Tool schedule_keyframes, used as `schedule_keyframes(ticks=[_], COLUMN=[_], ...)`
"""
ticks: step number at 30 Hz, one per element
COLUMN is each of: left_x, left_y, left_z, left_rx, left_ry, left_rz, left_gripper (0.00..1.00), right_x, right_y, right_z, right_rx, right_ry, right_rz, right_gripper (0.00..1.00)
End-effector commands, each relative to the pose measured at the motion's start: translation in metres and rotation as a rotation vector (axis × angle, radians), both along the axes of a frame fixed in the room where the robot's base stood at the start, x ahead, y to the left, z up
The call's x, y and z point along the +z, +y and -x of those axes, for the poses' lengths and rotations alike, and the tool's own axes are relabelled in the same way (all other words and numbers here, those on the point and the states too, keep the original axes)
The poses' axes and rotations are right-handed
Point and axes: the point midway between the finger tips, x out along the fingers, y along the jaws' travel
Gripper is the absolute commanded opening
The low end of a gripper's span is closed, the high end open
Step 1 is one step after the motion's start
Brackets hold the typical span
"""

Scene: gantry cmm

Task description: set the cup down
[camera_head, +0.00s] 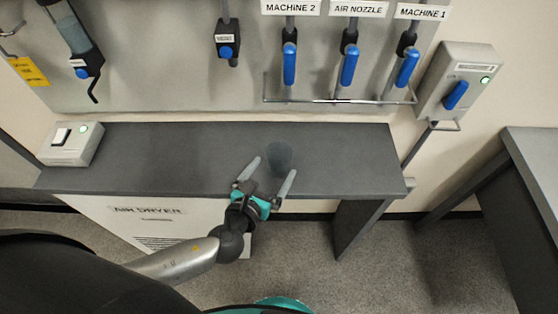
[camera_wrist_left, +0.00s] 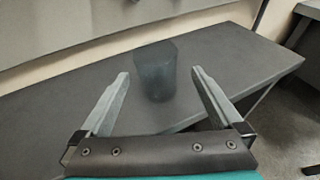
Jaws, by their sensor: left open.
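The cup (camera_head: 280,157) is dark, smoky and see-through, and stands upright on the dark grey bench top (camera_head: 345,150). It also shows in the left wrist view (camera_wrist_left: 156,72), just beyond and between the fingers. My left gripper (camera_head: 269,172) is open, with one finger toward each side of the cup, and neither finger visibly touches it. In the left wrist view the gripper (camera_wrist_left: 160,82) has a wide gap between its fingertips. My right gripper is not in view.
A white switch box (camera_head: 72,145) sits at the bench's left end. Blue-handled valves (camera_head: 349,65) and a rail (camera_head: 340,101) are on the wall panel behind. A grey box with a blue lever (camera_head: 456,88) is at right. The bench is clear on both sides of the cup.

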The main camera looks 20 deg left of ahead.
Motion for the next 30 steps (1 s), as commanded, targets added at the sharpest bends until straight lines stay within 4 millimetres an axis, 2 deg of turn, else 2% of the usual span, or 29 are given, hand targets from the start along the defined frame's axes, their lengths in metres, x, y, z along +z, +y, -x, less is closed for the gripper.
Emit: schedule_keyframes(ticks=[1,4,14,21,24,30], left_x=[-0.003,-0.007,-0.014,-0.022,-0.024,-0.025], left_y=[-0.001,-0.003,-0.004,-0.004,-0.004,-0.005], left_z=[-0.010,-0.024,-0.047,-0.079,-0.086,-0.088], left_rx=[0.001,0.001,0.003,0.002,0.002,0.002], left_ry=[-0.002,-0.002,0.000,0.000,0.001,0.002], left_rz=[0.000,0.001,0.002,0.004,0.002,0.003], left_gripper=[1.00,1.00,1.00,1.00,1.00,1.00], right_x=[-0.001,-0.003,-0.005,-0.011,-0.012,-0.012], right_y=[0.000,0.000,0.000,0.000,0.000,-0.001], right_z=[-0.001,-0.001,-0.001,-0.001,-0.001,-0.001], right_rx=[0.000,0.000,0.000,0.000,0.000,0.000], right_ry=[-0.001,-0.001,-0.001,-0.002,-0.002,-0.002], right_rz=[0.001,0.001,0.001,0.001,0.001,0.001], right_gripper=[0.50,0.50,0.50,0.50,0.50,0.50])
